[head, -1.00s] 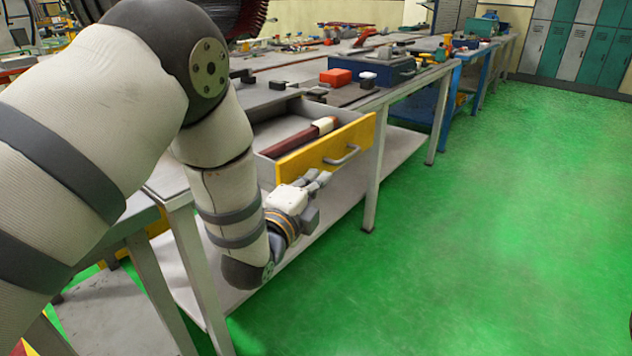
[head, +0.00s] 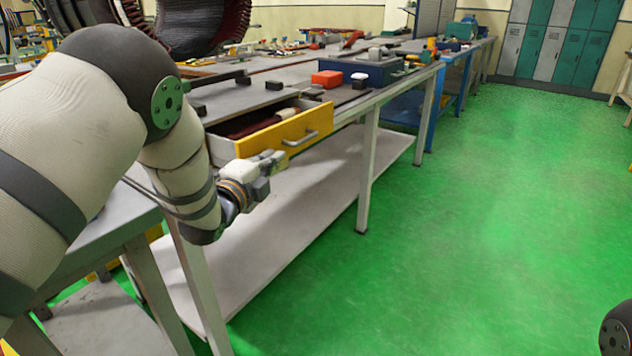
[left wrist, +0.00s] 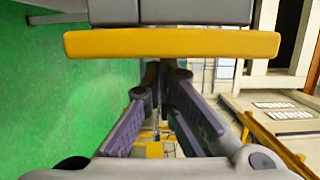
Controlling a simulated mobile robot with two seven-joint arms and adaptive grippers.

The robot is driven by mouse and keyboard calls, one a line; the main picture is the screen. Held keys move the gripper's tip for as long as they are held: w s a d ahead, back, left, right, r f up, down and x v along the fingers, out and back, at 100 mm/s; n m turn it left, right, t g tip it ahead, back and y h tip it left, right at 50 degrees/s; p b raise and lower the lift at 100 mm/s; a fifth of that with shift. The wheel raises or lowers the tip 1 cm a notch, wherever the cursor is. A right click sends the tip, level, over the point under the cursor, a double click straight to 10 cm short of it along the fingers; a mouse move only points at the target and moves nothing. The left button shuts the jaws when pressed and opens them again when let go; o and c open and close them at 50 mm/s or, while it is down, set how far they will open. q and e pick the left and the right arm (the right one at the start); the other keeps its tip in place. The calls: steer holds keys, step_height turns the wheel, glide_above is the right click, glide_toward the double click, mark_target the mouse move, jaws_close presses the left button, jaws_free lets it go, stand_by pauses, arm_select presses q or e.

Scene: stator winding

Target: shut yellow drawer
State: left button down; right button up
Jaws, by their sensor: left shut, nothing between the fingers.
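The yellow drawer (head: 262,143) under the bench top is partly open, with a grey bar handle (head: 302,138) on its front. A dark reddish-brown object (head: 250,125) lies inside it, partly hidden. My left gripper (head: 276,157) is shut and empty, its fingertips close to the lower left part of the drawer front. In the left wrist view, the yellow drawer front (left wrist: 172,44) spans the top, and the closed fingers (left wrist: 165,68) reach up to its edge. I cannot tell whether they touch it. My right gripper is out of view.
The bench top (head: 232,104) above holds a red box (head: 327,78) and a blue case (head: 372,70). A bench leg (head: 368,170) and a lower shelf (head: 300,205) are below. The green floor (head: 490,220) to the right is clear.

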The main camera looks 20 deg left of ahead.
arm_select(q)
steer(key=w+a, duration=0.1)
steer(key=a, duration=0.2)
steer(key=w+a+b, duration=0.1)
steer(key=a, duration=0.1)
steer(key=w+a, duration=0.1)
steer(key=a, duration=0.2)
steer(key=shift+w+a+f, duration=0.1)
steer(key=shift+w+a, duration=0.05)
steer(key=shift+a, duration=0.15)
steer(key=shift+w+a, duration=0.15)
steer(key=shift+a, duration=0.35)
steer(key=shift+a+b, duration=0.1)
steer(key=shift+b, duration=0.2)
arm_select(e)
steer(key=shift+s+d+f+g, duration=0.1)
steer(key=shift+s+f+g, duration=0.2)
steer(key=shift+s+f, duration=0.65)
arm_select(q)
steer(key=shift+r, duration=0.2)
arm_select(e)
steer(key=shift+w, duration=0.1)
